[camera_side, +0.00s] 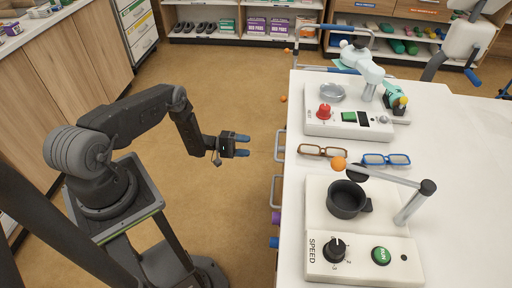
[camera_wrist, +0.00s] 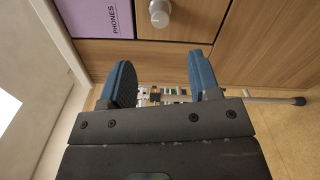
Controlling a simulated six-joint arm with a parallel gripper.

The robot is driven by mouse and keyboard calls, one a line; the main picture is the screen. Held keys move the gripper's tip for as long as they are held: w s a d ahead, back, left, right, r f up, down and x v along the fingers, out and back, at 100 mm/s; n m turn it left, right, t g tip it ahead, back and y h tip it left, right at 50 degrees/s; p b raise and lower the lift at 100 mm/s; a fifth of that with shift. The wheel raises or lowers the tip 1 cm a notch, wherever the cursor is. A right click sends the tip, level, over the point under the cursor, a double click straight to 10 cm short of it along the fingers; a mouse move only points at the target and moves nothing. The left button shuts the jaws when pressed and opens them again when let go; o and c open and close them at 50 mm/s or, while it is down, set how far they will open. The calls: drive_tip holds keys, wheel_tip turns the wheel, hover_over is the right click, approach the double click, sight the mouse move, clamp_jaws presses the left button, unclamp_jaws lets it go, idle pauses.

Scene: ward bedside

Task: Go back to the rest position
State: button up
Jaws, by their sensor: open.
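My gripper (camera_side: 240,145) is held out in the air over the floor, a short way left of the white bedside table (camera_side: 460,150) in the side view. In the wrist view its two blue fingers (camera_wrist: 162,85) stand apart with nothing between them. My arm reaches out from its base at the left, bent at the elbow, touching nothing that I can see.
On the table are a device with a red knob (camera_side: 325,111), brown glasses (camera_side: 322,150), blue glasses (camera_side: 386,160) and a SPEED device with a black cup (camera_side: 346,198). Handles stick out from the table's left edge. Wooden cabinets (camera_side: 60,80) stand left; open floor (camera_side: 230,85) lies behind.

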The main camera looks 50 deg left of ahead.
drive_tip(key=shift+s+a, duration=0.3)
drive_tip(key=w+d+r+m+g+h, duration=0.1)
drive_tip(key=w+d+r+m+g, duration=0.25)
drive_tip(key=r, duration=0.55)
drive_tip(key=w+d+r+m+g, duration=0.2)
drive_tip(key=r+g, duration=0.2)
drive_tip(key=r, duration=0.4)
drive_tip(key=s+d+r+m+g+y, duration=0.1)
drive_tip(key=s+d+r+g, duration=0.1)
drive_tip(key=d+r, duration=0.35)
drive_tip(key=s+d+r+m+g+y, duration=0.1)
drive_tip(key=d+r+m+g, duration=0.1)
drive_tip(key=r, duration=0.7)
drive_tip(key=s+d+r+m+y, duration=0.1)
drive_tip(key=s+d+r+y, duration=0.2)
drive_tip(key=s+r, duration=0.4)
drive_tip(key=s+d+r+m+y, duration=0.1)
drive_tip(key=s+d+r+y, duration=0.3)
drive_tip(key=s+r, duration=0.25)
drive_tip(key=s+r+t+y, duration=0.1)
drive_tip(key=s+t+y, duration=0.1)
drive_tip(key=s, duration=0.5)
drive_tip(key=s+r+m+t+y, duration=0.1)
drive_tip(key=s+t+y, duration=0.1)
drive_tip(key=s, duration=0.5)
drive_tip(key=shift+s+a+r+y, duration=0.15)
drive_tip(key=shift+a+r+y, duration=0.15)
drive_tip(key=shift+a+y, duration=0.15)
